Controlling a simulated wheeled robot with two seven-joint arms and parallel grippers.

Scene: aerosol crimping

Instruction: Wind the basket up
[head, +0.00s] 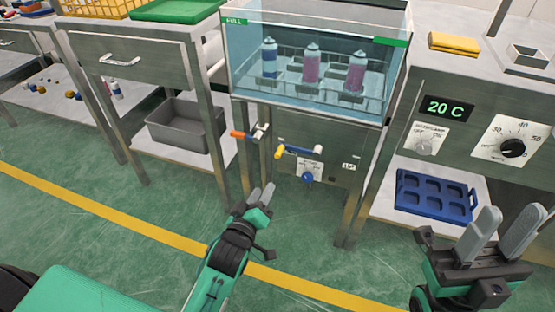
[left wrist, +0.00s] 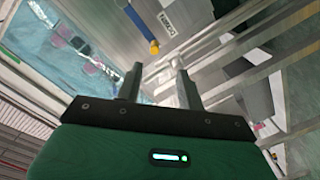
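The wire basket (head: 285,80) sits inside the glass water tank (head: 240,60) and holds three aerosol cans, one blue (head: 269,58) and two pink (head: 311,63). Below the tank are a crank with an orange grip (head: 240,134) at the left and a lever with a yellow grip (head: 299,150) on the front panel. My left gripper (head: 261,196) is below and in front of these, its fingers apart and pointing up. In the left wrist view its fingers (left wrist: 160,85) stand apart, with a yellow grip (left wrist: 154,47) beyond them. My right gripper (head: 502,230) is open and empty at the lower right.
A blue tray (head: 435,196) lies on the right lower shelf below a dial panel (head: 512,148) and a 20 C display (head: 446,108). A grey bin (head: 186,125) stands on the left lower shelf. Steel legs flank the tank.

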